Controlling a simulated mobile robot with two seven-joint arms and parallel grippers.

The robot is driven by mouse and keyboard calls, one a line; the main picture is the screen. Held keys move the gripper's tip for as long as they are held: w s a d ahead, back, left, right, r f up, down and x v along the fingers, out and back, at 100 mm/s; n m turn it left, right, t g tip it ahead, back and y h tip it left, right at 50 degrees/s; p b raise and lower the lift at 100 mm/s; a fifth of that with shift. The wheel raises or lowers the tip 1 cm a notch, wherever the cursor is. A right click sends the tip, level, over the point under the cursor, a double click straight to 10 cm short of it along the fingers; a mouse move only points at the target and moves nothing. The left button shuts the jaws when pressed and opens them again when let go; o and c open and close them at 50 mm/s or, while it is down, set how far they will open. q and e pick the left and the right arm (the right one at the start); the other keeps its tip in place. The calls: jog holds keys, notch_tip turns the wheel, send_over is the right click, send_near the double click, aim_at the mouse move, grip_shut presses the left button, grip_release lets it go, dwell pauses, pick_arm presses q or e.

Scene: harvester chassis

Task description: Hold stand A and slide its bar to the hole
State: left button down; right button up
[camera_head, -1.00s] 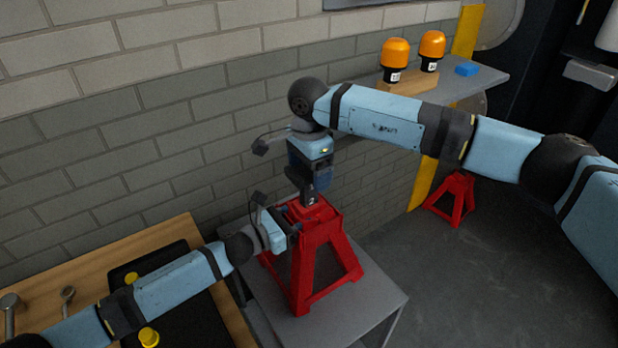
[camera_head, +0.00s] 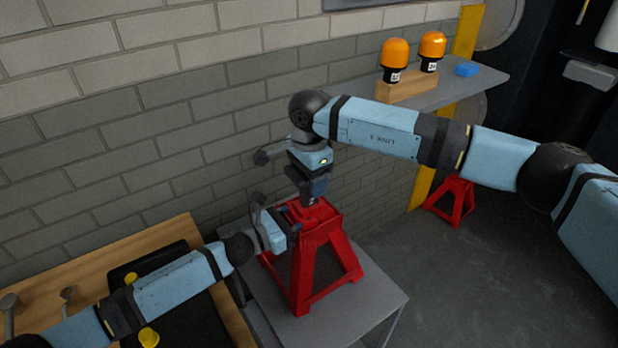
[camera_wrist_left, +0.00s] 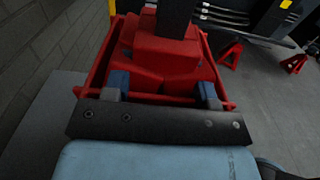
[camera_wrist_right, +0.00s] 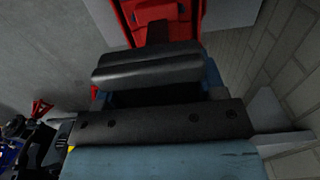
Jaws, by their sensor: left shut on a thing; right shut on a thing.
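Stand A (camera_head: 302,275) is a red jack stand, upright on a small grey table. My left gripper (camera_head: 290,233) is shut on its upper body from the left. In the left wrist view its blue-tipped fingers (camera_wrist_left: 163,88) sit at either side of the red top. The dark bar (camera_wrist_left: 174,22) rises upright from the stand's top. My right gripper (camera_head: 312,184) is above the stand, shut on the bar's upper part, whose wide dark head (camera_wrist_right: 148,66) shows in the right wrist view. The bar's lower part and the hole are hidden.
The grey table (camera_head: 372,298) has bare room at the front right. A brick wall (camera_head: 150,160) is close behind. A second red stand (camera_head: 452,202) is on the floor at right. A shelf (camera_head: 440,92) holds two orange-capped beacons and a blue block.

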pick_arm(q)
jog(key=shift+f, duration=0.1)
pick_arm(e)
notch_tip(320, 180, up, 5)
jog(key=shift+w+r, duration=0.1)
jog(key=o, duration=1)
jog(key=shift+o, duration=1.4)
notch_tip(320, 180, up, 12)
pick_arm(q)
jog(key=shift+c, duration=1.7)
grip_release()
jog(key=shift+s+a, duration=0.1)
